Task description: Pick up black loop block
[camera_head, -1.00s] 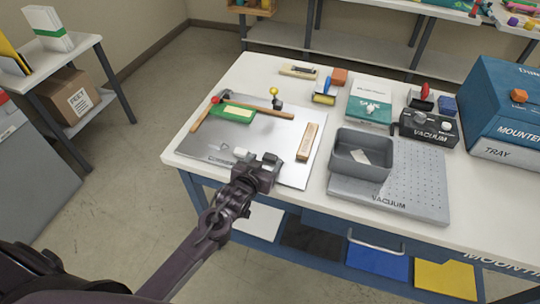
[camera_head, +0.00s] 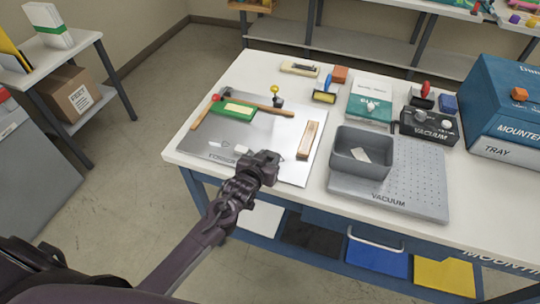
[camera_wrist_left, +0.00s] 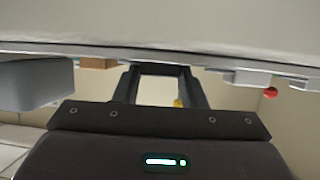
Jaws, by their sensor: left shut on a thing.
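My left gripper (camera_head: 268,158) is at the front edge of the silver plate (camera_head: 225,150). In the left wrist view its two dark fingers (camera_wrist_left: 160,75) stand apart with a thin dark bar between their tips. This bar seems to be the black loop block (camera_wrist_left: 160,69), held between them. In the head view the block is mostly hidden by the gripper or merges with its dark tips. My right gripper is not in view.
A wooden block (camera_head: 308,140) lies just right of the gripper. A yellow ball (camera_head: 274,89) stands on a dark base. A grey bin (camera_head: 362,165) is to the right.

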